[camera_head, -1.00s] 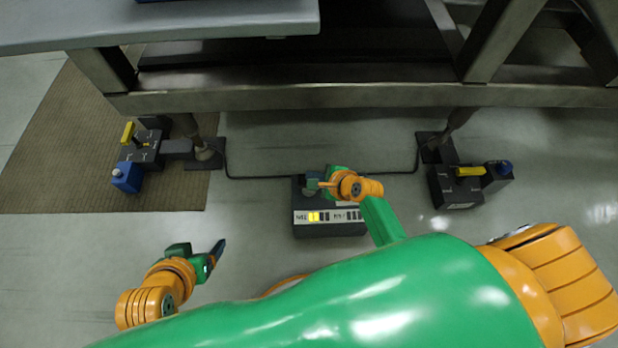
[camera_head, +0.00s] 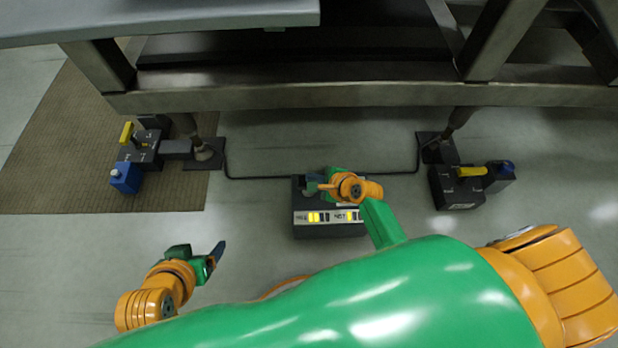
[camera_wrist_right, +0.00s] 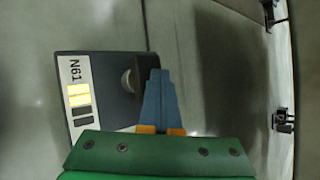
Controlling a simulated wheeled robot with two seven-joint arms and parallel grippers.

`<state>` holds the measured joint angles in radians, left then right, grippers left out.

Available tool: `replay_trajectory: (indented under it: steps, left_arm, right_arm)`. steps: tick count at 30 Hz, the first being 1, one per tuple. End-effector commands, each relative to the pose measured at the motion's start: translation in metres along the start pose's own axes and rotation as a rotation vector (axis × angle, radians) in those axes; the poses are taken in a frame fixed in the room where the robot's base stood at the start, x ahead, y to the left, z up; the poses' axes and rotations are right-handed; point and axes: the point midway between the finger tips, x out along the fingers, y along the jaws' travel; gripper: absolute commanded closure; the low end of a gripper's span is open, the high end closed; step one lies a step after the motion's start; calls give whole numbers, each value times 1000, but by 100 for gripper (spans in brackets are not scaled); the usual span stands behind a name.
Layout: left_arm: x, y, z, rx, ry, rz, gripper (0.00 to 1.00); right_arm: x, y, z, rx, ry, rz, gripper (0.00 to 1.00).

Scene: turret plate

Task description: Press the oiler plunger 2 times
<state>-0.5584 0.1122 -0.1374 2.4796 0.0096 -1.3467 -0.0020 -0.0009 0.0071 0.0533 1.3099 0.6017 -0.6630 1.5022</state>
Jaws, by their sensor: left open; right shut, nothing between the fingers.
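A dark box (camera_head: 328,229) stands on the floor at the centre, with a white label strip with small bars, some lit yellow. In the right wrist view the box (camera_wrist_right: 85,60) shows the marking "N61", two lit bars and two dark ones. A round dark knob (camera_wrist_right: 127,81), which looks like the plunger, sits on its top. My right gripper (camera_head: 314,186) is shut and empty over the box; its fingers (camera_wrist_right: 155,75) are right beside the knob, partly overlapping it. I cannot tell whether they touch. My left gripper (camera_head: 219,250) is open and empty above the floor at the lower left.
A similar unit (camera_head: 455,192) with a blue knob stands at the right. A thin black line (camera_head: 265,178) runs to both sides. A steel frame (camera_head: 350,95) spans above.

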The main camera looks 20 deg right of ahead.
Motion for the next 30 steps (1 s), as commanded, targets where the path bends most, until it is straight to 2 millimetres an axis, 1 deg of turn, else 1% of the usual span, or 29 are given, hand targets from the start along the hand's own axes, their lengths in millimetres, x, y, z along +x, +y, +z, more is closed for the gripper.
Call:
replay_trajectory:
  steps: [23,26,30]
  left_arm:
    - [5,0,3,0,0,0,21]
    - [3,0,2,0,0,0,21]
    - [-4,0,-2,0,0,0,21]
  right_arm:
    - [5,4,-4,0,1,2,100]
    - [4,3,-3,0,1,2,100]
    - [-2,-1,1,1,1,2,100]
